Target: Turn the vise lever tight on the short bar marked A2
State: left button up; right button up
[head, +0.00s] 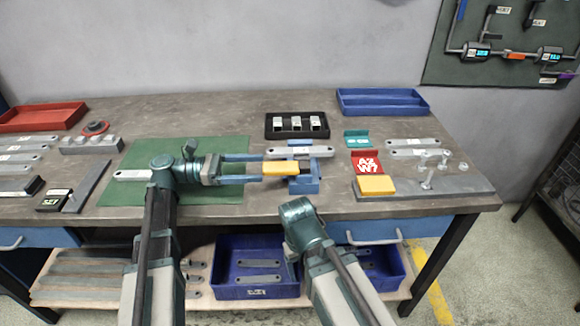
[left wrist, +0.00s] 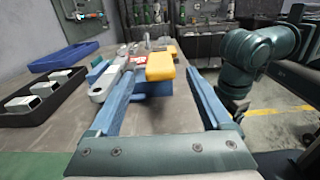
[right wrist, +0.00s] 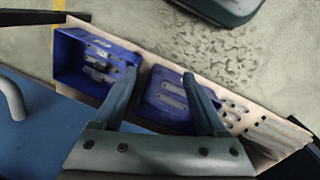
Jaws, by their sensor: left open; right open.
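The blue vise (head: 304,184) stands on the bench right of the green mat, with a pale bar (head: 300,151) lying across its top. A label on the bar is too small to read. The yellow lever (head: 281,167) points left from the vise. My left gripper (head: 264,168) is open and reaches right, one finger on each side of the lever's end. In the left wrist view the lever (left wrist: 160,66) shows ahead between the spread fingers, with no clear contact. My right gripper (right wrist: 160,76) is open and empty, low before the bench's front edge, above the lower shelf.
A black tray (head: 268,130) with white-labelled pieces stands behind the vise. A red block (head: 369,163) and a second yellow block (head: 376,185) stand to the right. Blue bins (head: 228,290) sit on the lower shelf. The green mat (head: 120,180) lies under my left arm.

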aim_at(298, 166)
pick_arm(q)
jog(key=d, duration=0.9)
jog(key=shift+d, duration=0.25)
grip_shut()
